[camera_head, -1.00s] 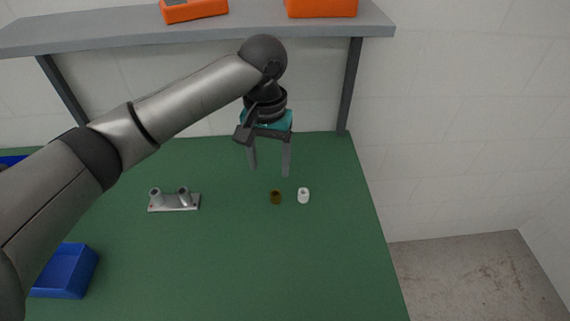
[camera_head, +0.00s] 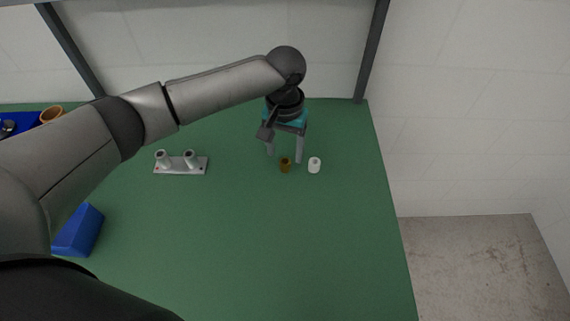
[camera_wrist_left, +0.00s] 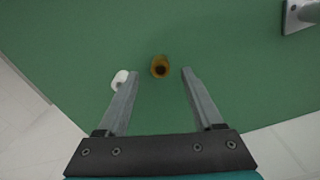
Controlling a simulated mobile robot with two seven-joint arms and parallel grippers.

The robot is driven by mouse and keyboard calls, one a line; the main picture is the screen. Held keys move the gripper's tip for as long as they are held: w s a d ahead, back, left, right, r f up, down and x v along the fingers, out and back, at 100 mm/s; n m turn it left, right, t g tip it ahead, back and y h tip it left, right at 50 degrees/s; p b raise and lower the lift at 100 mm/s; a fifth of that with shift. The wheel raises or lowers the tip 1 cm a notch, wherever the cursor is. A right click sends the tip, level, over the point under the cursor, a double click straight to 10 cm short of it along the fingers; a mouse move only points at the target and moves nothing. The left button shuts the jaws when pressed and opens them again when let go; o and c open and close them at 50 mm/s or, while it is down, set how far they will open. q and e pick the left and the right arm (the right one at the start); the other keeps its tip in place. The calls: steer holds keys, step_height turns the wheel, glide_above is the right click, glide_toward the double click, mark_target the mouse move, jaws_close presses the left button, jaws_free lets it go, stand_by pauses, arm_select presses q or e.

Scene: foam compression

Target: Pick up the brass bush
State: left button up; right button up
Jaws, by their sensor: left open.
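The brass bush (camera_head: 285,165) is a small brown-gold ring standing on the green table. It also shows in the left wrist view (camera_wrist_left: 160,66), where its dark hole faces the camera. My left gripper (camera_head: 284,157) is open and empty, close above the bush. In the left wrist view the fingertips of the left gripper (camera_wrist_left: 159,72) lie to either side of the bush, with gaps on both sides; I cannot tell whether they reach down to its height. My right gripper is not in view.
A white bush (camera_head: 314,165) stands just right of the brass one, and close to one finger in the left wrist view (camera_wrist_left: 119,79). A grey fixture with two posts (camera_head: 180,166) lies to the left. The front table (camera_head: 250,250) is clear.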

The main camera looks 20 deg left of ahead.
mark_target(285, 161)
arm_select(q)
steer(key=f, duration=0.4)
steer(key=shift+w+f+b, duration=0.2)
steer(key=shift+f+b, duration=0.05)
steer(key=shift+b, duration=0.1)
jaws_close()
